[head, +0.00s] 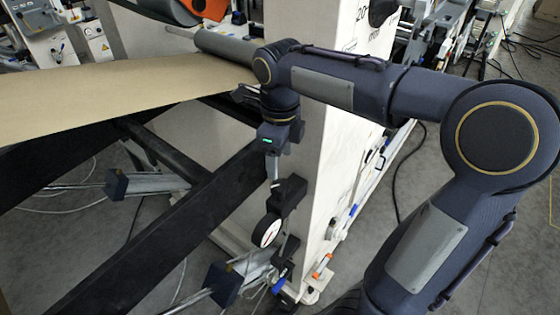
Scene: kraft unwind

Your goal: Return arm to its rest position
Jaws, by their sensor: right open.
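My right arm comes in from the right, bends at a large round elbow, and its dark forearm reaches left across the white machine frame. The wrist bends down, and my right gripper (272,168) hangs below it, pointing down beside the white frame (345,150). The gripper is open; I see nothing held in it, though its fingers are small and partly merge with the parts behind. A black fitting with a round white-faced gauge (267,230) shows just below it; I cannot tell whether they touch. My left gripper is not in view.
A brown kraft paper web (110,95) runs over a grey roller (225,46) left of my wrist. Black beams (175,240) slant below the web. An orange-and-grey part (208,8) is above. Cables lie at upper right. Grey floor (500,260) is open at lower right.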

